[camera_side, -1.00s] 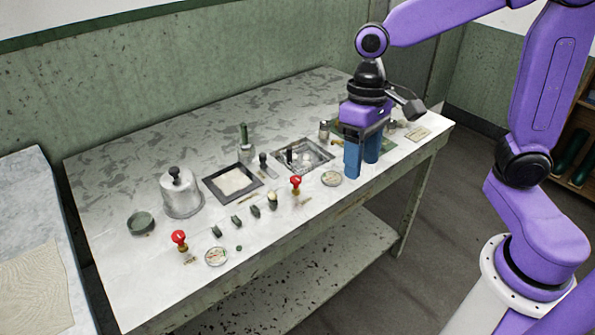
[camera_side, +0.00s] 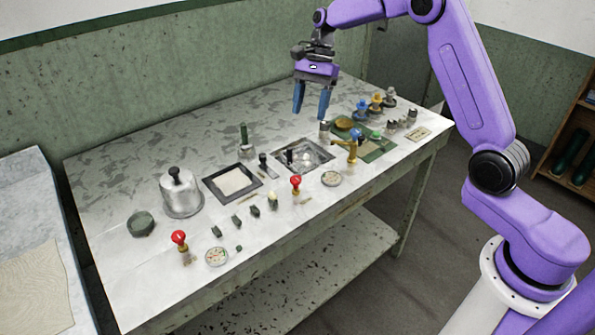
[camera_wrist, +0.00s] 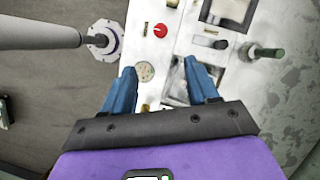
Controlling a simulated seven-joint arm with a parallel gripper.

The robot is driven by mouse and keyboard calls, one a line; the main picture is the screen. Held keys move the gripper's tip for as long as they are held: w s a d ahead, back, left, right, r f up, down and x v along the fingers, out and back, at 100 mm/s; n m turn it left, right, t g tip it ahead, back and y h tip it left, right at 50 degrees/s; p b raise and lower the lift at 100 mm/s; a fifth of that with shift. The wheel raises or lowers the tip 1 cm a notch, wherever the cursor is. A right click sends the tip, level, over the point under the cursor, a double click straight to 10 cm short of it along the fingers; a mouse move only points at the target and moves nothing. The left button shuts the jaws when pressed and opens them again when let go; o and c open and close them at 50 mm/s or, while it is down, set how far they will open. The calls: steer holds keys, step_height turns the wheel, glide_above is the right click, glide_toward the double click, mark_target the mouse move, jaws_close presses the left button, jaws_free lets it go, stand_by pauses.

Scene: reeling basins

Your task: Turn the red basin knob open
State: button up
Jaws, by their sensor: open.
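Two red knobs on brass stems stand on the table: one (camera_side: 179,237) near the front left, the other (camera_side: 295,182) near the front middle. A red knob (camera_wrist: 160,30) also shows in the wrist view, ahead of my fingertips. A grey metal basin (camera_side: 325,165) lies just behind the middle knob. A dark-framed square basin (camera_side: 210,186) with a pale inside lies to its left. My gripper (camera_side: 310,116) is open and empty, fingers pointing down, above the table behind the metal basin. Its two blue fingers are spread in the wrist view (camera_wrist: 160,66).
A metal canister (camera_side: 182,196) stands on the left. A green-handled tool (camera_side: 245,142) stands behind the basins. Blue and yellow knobs (camera_side: 376,102) and a brass tap (camera_side: 353,150) stand by a green mat on the right. Several small dark pieces lie along the front.

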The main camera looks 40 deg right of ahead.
mark_target(296, 178)
steer(key=x, duration=1.7)
steer(key=shift+a+f, duration=0.1)
steer(key=shift+f, duration=0.1)
steer(key=c, duration=1)
